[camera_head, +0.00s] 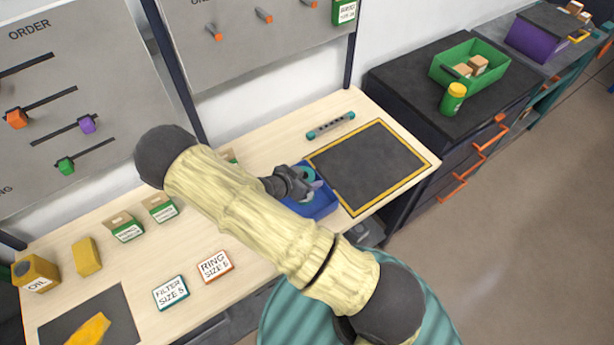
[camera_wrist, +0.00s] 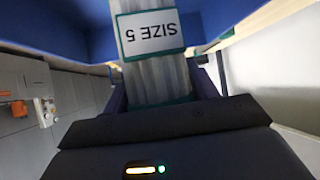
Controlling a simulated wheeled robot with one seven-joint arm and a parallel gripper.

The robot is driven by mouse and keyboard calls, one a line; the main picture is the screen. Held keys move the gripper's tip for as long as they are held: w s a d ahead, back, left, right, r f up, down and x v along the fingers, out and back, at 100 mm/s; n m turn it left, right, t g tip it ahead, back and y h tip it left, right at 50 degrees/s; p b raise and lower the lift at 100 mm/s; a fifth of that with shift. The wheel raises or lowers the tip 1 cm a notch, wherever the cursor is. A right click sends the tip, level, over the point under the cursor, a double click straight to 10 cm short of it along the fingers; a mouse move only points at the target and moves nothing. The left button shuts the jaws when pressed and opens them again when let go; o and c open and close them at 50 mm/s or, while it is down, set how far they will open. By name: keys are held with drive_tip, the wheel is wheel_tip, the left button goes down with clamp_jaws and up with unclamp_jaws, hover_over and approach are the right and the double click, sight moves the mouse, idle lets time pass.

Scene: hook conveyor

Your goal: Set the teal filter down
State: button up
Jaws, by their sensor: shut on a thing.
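The teal filter (camera_wrist: 157,82) fills the middle of the wrist view. It has a pale pleated body, teal bands and a white label reading "SIZE 5", upside down there. My gripper (camera_wrist: 162,90) is shut on it, one finger on each side. In the head view my gripper (camera_head: 303,187) is over the blue bin (camera_head: 318,208) on the workbench. A teal round end of the filter (camera_head: 308,173) shows beside the fingers. Blue walls stand around the filter in the wrist view. Whether its far end touches the bin floor is hidden.
A dark mat with a yellow border (camera_head: 370,165) lies bare right of the bin. A teal-ended rod (camera_head: 331,125) lies behind. A "FILTER SIZE 5" card (camera_head: 171,292) and a "RING" card (camera_head: 215,266) are at front left. Small green-and-white boxes (camera_head: 127,230) stand further left.

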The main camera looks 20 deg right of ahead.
drive_tip(key=o, duration=1.1)
drive_tip(key=shift+r, duration=0.15)
drive_tip(key=b+v, duration=0.1)
drive_tip(key=v, duration=1.1)
drive_tip(key=shift+b, duration=0.3)
